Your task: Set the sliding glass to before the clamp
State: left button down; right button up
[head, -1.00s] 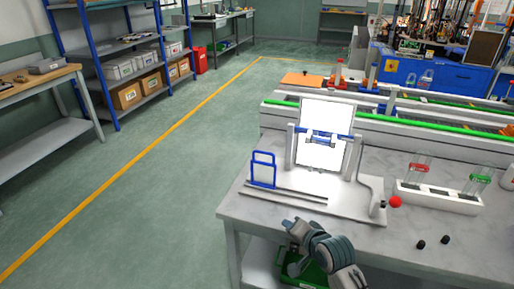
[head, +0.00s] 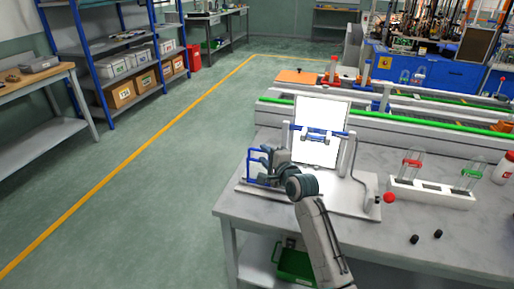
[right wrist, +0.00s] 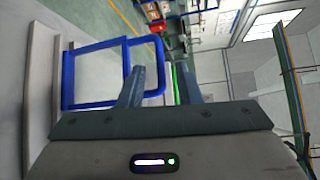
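The sliding glass (head: 251,167), a clear pane in a blue frame, stands upright at the left end of the rail on the white base. It also shows in the right wrist view (right wrist: 96,74), with its narrower blue loop reaching to the fingers. My right gripper (head: 268,160) is at the right side of this frame and hides part of it. In the right wrist view my gripper (right wrist: 163,85) has its fingers apart, with the blue loop's end between or just beyond them; contact is unclear. The blue clamp (head: 318,137) is on the stand to the right, before a white panel. My left gripper is not in view.
A red ball knob (head: 389,197) is at the base's right. A white rack (head: 430,193) with red and green clipped glassware and two black caps (head: 426,237) lie farther right. A green bin (head: 296,262) is below the table. A conveyor runs behind.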

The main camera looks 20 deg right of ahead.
aim_at(261, 151)
jog(key=x, duration=0.6)
grip_shut()
